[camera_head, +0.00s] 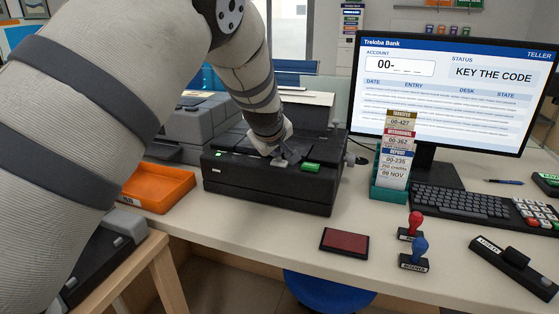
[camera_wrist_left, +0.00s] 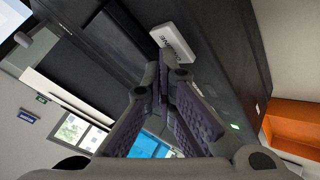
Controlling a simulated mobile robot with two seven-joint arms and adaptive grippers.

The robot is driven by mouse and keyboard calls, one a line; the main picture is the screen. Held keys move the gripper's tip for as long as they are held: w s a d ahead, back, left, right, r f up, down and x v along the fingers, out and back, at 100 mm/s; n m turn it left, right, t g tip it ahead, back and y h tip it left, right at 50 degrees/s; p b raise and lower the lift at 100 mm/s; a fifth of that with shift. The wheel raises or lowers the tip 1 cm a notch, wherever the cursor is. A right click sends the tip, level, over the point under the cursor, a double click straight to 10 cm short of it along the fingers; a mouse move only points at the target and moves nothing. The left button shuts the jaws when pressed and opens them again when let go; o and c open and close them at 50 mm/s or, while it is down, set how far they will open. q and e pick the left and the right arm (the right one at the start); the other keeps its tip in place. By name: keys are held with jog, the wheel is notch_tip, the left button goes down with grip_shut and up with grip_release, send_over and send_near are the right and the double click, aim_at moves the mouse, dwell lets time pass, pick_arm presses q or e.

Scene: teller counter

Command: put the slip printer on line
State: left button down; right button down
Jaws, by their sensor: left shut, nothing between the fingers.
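The slip printer (camera_head: 268,196) is a wide black box on the counter, with a green key (camera_head: 311,168) at the front right of its top. My left gripper (camera_head: 283,160) is shut and empty, pointing down at the printer's top, just left of the green key. In the left wrist view, the shut fingertips (camera_wrist_left: 165,70) are close to a pale key (camera_wrist_left: 175,42) with dark lettering on the black printer top (camera_wrist_left: 112,38). I cannot tell whether they touch the printer. My right gripper is out of view.
An orange tray (camera_head: 158,187) stands left of the printer. A teal slip holder (camera_head: 389,190), the monitor (camera_head: 440,92) reading "KEY THE CODE" and a keyboard (camera_head: 460,207) stand to the right. A dark red pad (camera_head: 344,242) and stamps (camera_head: 413,227) lie in front. Bare counter lies around the pad.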

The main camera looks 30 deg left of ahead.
aim_at(276, 162)
pick_arm(q)
jog(key=shift+r, duration=0.95)
jog(key=shift+f, duration=0.1)
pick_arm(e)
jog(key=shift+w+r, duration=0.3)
